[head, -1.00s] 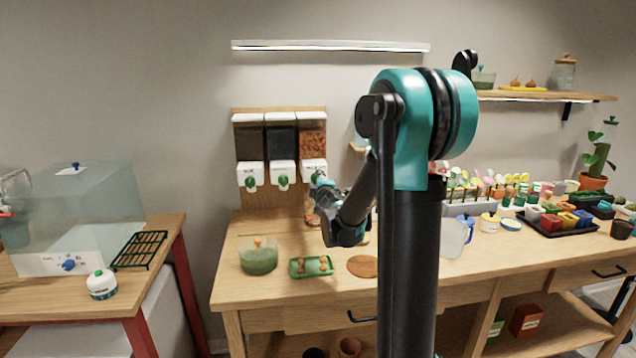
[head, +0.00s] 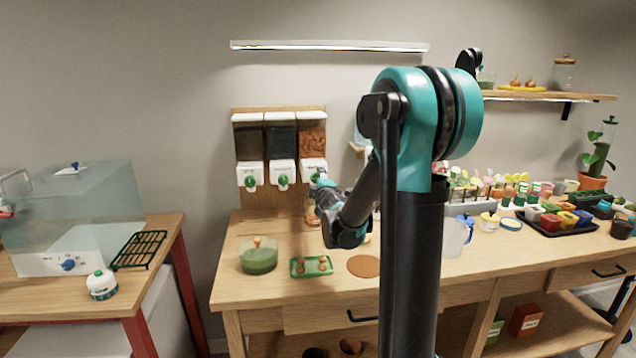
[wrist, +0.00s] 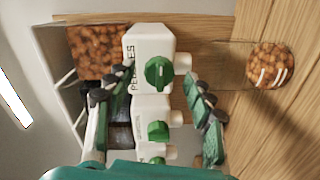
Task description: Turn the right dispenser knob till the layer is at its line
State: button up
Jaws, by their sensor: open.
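The right dispenser (head: 312,140) holds brown pebbles behind a clear front, with a white outlet block (wrist: 150,45) below. Its green knob (wrist: 158,72) faces the wrist camera. My gripper (wrist: 159,78) is open, with one finger on each side of the knob; contact cannot be told. In the head view my gripper (head: 320,185) is just below and in front of that outlet. A clear jar (wrist: 225,60) stands under it, with a pebble layer (wrist: 270,62) at its bottom and pale marks on its side. Which mark is the line is unclear. My gripper mostly hides the jar in the head view.
Two more dispensers with green knobs (head: 250,182) (head: 282,181) are close on the left. A green jar (head: 258,260), a green tray (head: 311,267) and a brown disc (head: 363,266) sit on the bench. The bench front is otherwise clear.

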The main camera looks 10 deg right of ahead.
jog(key=s, duration=1.1)
jog(key=shift+r, duration=0.4)
jog(key=shift+s, duration=0.15)
